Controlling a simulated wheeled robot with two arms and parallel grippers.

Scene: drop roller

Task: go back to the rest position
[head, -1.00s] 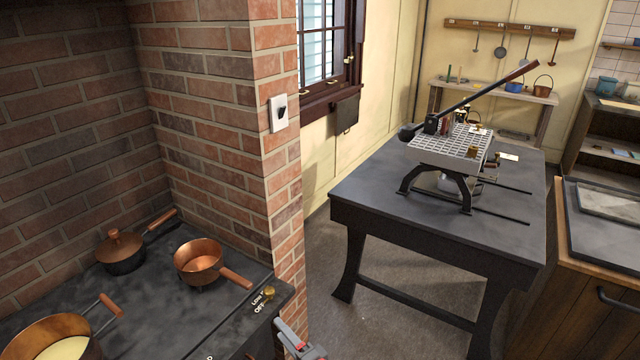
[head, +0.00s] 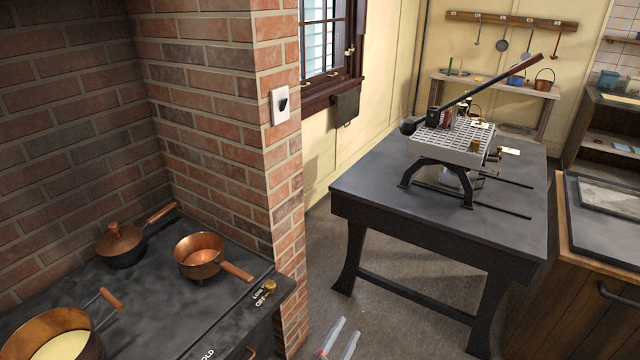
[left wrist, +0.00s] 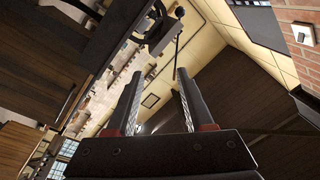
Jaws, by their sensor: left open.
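My left gripper (head: 340,338) shows at the bottom edge of the head view, to the right of the stove's front corner. Its fingers are apart with nothing between them. In the left wrist view the two fingers of the left gripper (left wrist: 156,100) stand apart and empty, with the room tilted behind them. My right gripper is not in view.
The stove (head: 190,300) holds a copper saucepan (head: 199,252), a lidded pot (head: 121,246) and a pan of yellow liquid (head: 62,340). A brick pillar (head: 225,130) rises behind it. A dark table (head: 380,190) bears a perforated press with a long lever (head: 495,85). Floor between is clear.

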